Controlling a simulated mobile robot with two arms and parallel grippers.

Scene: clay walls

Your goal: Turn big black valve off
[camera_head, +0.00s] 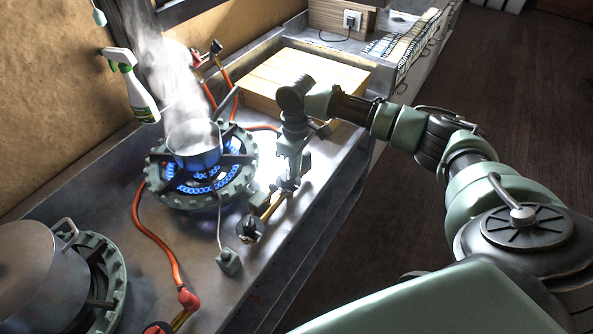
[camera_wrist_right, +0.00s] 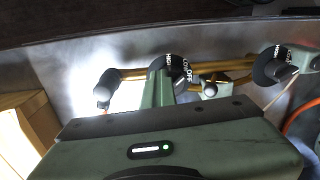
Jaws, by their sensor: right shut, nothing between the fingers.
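My right gripper (camera_head: 287,183) is shut and empty, reaching down at the front of the lit burner (camera_head: 203,190). In the right wrist view its fingers (camera_wrist_right: 160,92) overlap a black round valve knob (camera_wrist_right: 184,68) marked OFF, LOW and HIGH, hiding part of it; I cannot tell whether they touch. Another black knob (camera_wrist_right: 273,68) with a grey handle sits on the same brass pipe to the right. A black knob (camera_head: 249,231) also shows left of the gripper in the head view. Blue flames burn under a steaming pot (camera_head: 195,148). My left gripper is out of view.
A second burner (camera_head: 108,280) carries a large metal pot (camera_head: 38,275) at lower left. A wooden box (camera_head: 305,82) lies behind my right arm. An orange hose (camera_head: 150,235) crosses the counter. The floor at right is clear.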

